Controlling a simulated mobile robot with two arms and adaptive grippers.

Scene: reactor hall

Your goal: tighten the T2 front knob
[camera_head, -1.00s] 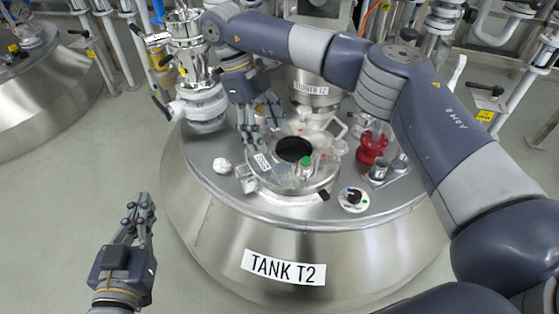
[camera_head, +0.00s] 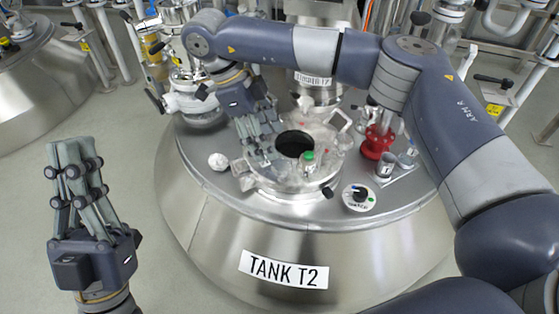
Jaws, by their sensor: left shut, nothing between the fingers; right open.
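Tank T2 (camera_head: 215,240) is a broad steel vessel with a label on its front wall. On its top is a round manway (camera_head: 262,184) with a dark opening. A small black knob (camera_head: 327,191) sticks out at the manway's front right rim. I cannot tell whether it is tightened. My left gripper (camera_head: 72,148) is shut and empty, raised over the floor left of the tank, apart from it. My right gripper (camera_head: 262,150) is open over the left side of the manway, its fingers pointing down; whether they touch anything there is unclear.
A white dial with a black knob (camera_head: 359,194) sits right of the manway. A green-capped vial (camera_head: 309,160), a red fitting (camera_head: 377,142) and metal cups (camera_head: 386,165) stand nearby. A white crumpled lump (camera_head: 218,161) lies at left. The tank top's front rim is clear.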

